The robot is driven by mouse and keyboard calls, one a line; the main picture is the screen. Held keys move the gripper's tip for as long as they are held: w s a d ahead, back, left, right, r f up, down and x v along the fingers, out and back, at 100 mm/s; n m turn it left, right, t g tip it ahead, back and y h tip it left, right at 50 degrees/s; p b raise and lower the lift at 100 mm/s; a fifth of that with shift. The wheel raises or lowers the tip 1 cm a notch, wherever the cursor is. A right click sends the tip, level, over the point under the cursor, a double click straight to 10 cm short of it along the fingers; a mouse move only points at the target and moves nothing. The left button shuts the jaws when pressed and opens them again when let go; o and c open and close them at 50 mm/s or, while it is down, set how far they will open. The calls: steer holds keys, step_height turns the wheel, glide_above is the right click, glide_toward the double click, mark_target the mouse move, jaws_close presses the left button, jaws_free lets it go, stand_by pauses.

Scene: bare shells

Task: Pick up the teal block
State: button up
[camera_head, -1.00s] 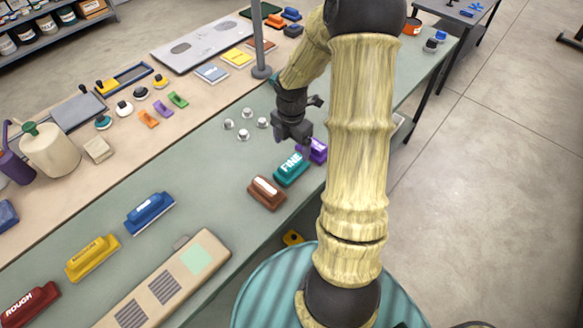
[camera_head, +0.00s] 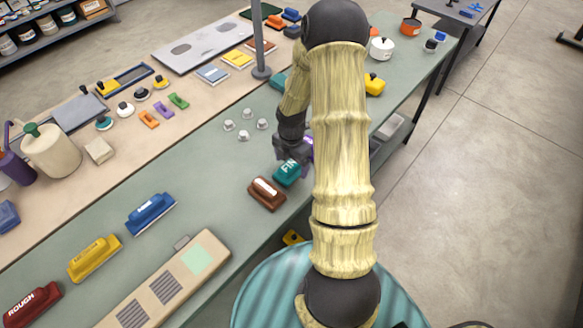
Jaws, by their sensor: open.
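The teal block (camera_head: 285,175) with white lettering lies on the green-grey bench top, just right of a brown block (camera_head: 266,193). Its right end is hidden behind my arm and gripper. My gripper (camera_head: 292,156) is open, low over the far side of the teal block. I cannot tell whether it touches the block. A sliver of a purple block (camera_head: 309,146) shows between the gripper and my arm.
Blue (camera_head: 150,213), yellow (camera_head: 94,258) and red (camera_head: 32,304) blocks stand in a row to the left. Several small metal knobs (camera_head: 244,135) are left of the gripper. A grey post (camera_head: 260,45) rises behind. A beige panel (camera_head: 160,287) lies at the front edge.

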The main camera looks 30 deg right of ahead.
mark_target(291, 163)
steer(key=shift+f, duration=1.2)
steer(key=shift+c, duration=0.2)
steer(key=c, duration=1.2)
steer(key=shift+o, duration=0.2)
step_height(291, 163, up, 10)
steer(key=shift+r, duration=0.1)
